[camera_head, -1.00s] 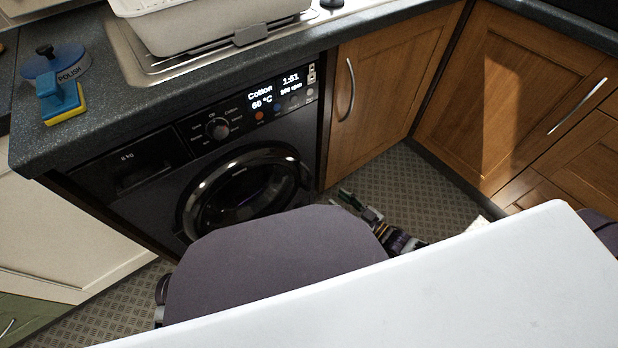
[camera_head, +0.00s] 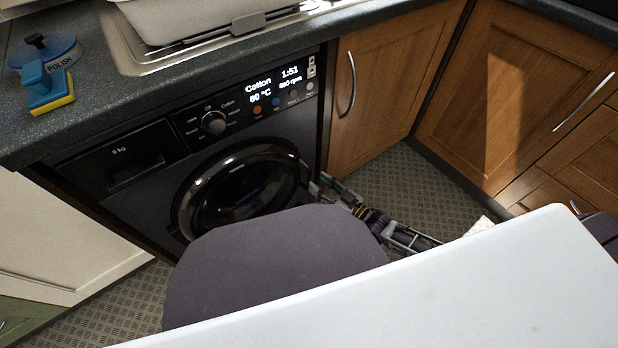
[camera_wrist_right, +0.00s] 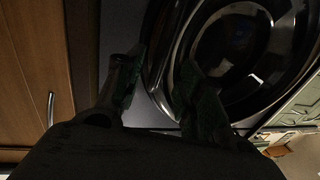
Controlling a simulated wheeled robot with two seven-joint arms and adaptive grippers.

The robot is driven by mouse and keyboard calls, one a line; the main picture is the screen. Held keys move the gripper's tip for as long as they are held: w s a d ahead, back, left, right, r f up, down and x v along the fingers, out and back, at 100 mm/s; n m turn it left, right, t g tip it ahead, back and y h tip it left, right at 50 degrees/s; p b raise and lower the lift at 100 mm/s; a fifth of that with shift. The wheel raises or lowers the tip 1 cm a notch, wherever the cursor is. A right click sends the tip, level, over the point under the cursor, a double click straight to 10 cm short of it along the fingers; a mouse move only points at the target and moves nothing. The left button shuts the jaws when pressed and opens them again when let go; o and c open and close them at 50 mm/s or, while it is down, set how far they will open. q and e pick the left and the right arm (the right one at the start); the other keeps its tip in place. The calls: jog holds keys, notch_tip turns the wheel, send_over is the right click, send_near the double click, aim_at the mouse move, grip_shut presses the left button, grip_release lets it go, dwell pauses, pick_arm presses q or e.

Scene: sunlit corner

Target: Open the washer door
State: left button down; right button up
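The dark washer (camera_head: 150,185) stands under the worktop with its display lit. Its round black door (camera_head: 235,190) has a dark glass middle and looks closed. My right gripper (camera_head: 322,187) is low, just beside the door's right edge. In the right wrist view the door (camera_wrist_right: 245,50) fills the upper right, and my right gripper (camera_wrist_right: 162,68) is open. Its two fingers stand apart with part of the door's outer rim seen between them. I cannot tell whether they touch it. My left gripper is in neither view.
A purple-grey chair (camera_head: 275,262) and a white table (camera_head: 450,295) stand in front of the washer. My right arm reaches through the gap beside them. Wooden cupboards (camera_head: 385,80) stand to the right. A blue and yellow sponge (camera_head: 48,92) lies on the worktop (camera_head: 85,110).

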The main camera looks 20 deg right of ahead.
aim_at(311, 178)
jog(key=shift+b+x, duration=0.3)
jog(key=shift+x, duration=0.65)
jog(key=b+x, duration=0.1)
jog(key=x, duration=0.2)
jog(key=shift+w+a, duration=0.2)
jog(key=shift+w, duration=0.05)
jog(key=c, duration=0.7)
grip_shut()
